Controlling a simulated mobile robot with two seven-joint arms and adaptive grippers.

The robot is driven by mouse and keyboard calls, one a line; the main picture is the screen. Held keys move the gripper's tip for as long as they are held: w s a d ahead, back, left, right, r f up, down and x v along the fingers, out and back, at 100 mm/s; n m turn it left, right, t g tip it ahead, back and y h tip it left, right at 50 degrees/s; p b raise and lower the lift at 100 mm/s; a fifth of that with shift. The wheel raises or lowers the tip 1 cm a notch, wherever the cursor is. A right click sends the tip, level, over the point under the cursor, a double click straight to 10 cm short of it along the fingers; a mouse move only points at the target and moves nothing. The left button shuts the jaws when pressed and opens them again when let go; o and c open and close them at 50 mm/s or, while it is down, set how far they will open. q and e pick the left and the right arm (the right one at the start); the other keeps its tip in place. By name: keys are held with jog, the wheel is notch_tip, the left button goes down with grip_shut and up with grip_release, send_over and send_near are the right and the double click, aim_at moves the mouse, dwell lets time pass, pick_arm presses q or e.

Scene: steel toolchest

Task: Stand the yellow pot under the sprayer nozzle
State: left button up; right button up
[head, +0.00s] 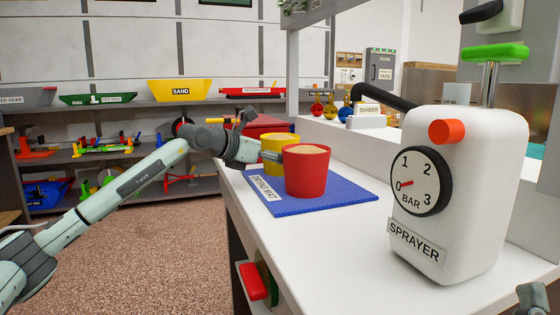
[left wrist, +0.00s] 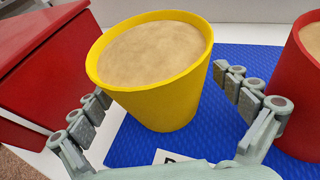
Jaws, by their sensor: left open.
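The yellow pot (head: 281,140), filled with brown matter, stands on the blue drying mat (head: 340,198), partly hidden behind the red pot (head: 307,172). The white sprayer (head: 470,180) stands at the right of the worktop, with an orange-red nozzle-like stub (head: 446,132) above its dial. My left gripper (head: 267,155) reaches in from the left beside the yellow pot. In the left wrist view my open left gripper (left wrist: 165,98) has its fingers on either side of the yellow pot (left wrist: 155,98), with visible gaps. A bit of my right gripper (head: 532,296) shows at the bottom right corner; its fingers are unclear.
The red pot (left wrist: 303,90) stands close beside my left gripper's right-hand finger. A red box (left wrist: 40,75) is near the other finger. White worktop (head: 350,250) is clear between the mat and the sprayer. A divider block (head: 367,115) stands behind.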

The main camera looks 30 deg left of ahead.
pick_arm(q)
jog(key=c, duration=1.6)
jog(key=shift+r, duration=0.15)
jog(key=shift+c, duration=1)
